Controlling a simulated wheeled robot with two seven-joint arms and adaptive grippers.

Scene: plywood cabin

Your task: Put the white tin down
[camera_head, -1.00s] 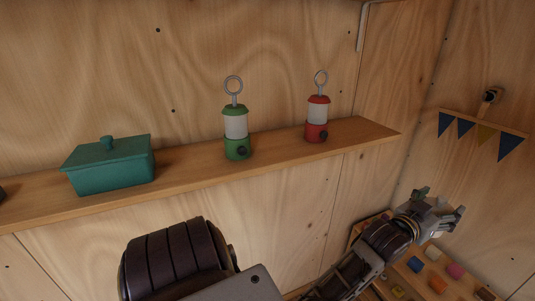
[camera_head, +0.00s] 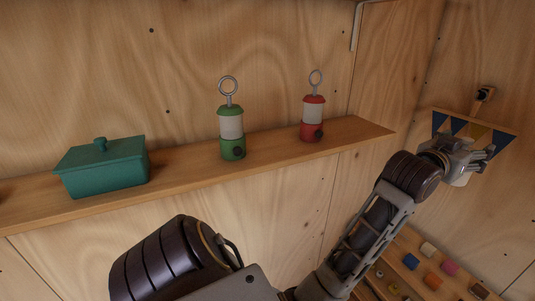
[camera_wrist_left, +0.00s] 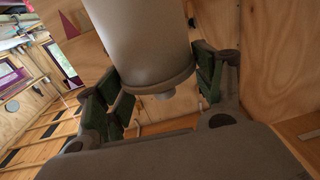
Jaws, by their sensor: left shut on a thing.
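My left gripper (camera_head: 476,157) is at the right in the head view, raised in front of the bunting on the right wall. It is shut on the white tin (camera_head: 461,179), which shows only as a small pale patch below the fingers. In the left wrist view the tin (camera_wrist_left: 145,45) is a large grey-white cylinder between the green-padded fingers of the gripper (camera_wrist_left: 158,85). The tin's upper part is cut off by the frame edge. My right gripper is not in view.
A wooden shelf (camera_head: 190,171) holds a teal lidded box (camera_head: 104,169), a green lantern (camera_head: 231,131) and a red lantern (camera_head: 312,119). The shelf's right end is bare. Coloured blocks (camera_head: 432,279) lie on a lower wooden surface at bottom right. Bunting (camera_head: 505,143) hangs on the right wall.

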